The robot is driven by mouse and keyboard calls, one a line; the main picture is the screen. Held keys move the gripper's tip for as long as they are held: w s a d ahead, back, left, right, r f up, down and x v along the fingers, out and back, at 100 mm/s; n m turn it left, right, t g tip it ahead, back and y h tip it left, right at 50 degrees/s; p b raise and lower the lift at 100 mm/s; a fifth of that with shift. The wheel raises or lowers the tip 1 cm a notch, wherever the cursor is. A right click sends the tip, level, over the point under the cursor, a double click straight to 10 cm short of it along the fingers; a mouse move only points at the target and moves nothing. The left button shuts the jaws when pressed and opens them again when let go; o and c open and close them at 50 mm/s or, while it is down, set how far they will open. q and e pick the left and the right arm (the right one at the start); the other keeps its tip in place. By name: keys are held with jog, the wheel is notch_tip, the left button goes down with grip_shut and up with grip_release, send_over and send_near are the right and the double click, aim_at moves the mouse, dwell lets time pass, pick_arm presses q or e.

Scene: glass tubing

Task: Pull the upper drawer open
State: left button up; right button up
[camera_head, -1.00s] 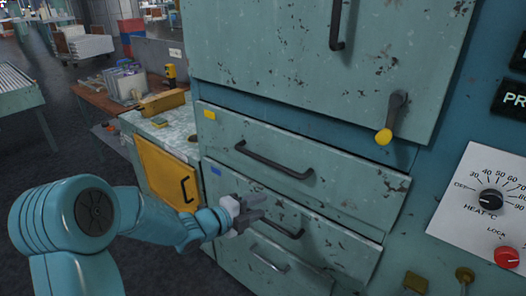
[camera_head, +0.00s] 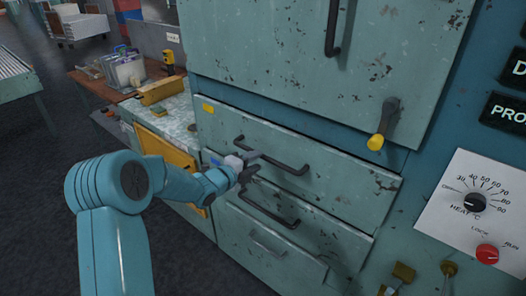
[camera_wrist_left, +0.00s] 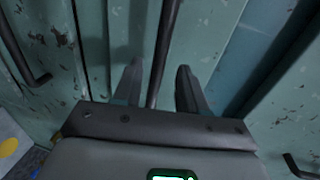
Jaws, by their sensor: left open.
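The upper drawer (camera_head: 335,188) is a worn green front with a yellow label at its left, and it looks shut. Its dark bar handle (camera_head: 285,165) runs across the front. My left gripper (camera_head: 254,166) is open at the left part of this handle. In the left wrist view a dark bar (camera_wrist_left: 163,50) passes between the two open fingers (camera_wrist_left: 157,78), with a gap visible on either side. Whether a finger touches it I cannot tell. My right gripper is not in view.
Below is another drawer with a dark handle (camera_head: 268,210), then one with a paler handle (camera_head: 266,243). Above hangs a large door (camera_head: 290,60) with a yellow-tipped lever (camera_head: 383,125). A bench with a yellow cabinet (camera_head: 165,145) stands left. A control panel (camera_head: 480,205) is at right.

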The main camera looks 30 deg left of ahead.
aim_at(262, 158)
pick_arm(q)
jog(key=p+x, duration=0.1)
jog(key=x, duration=0.4)
jog(key=shift+f, duration=0.1)
grip_shut()
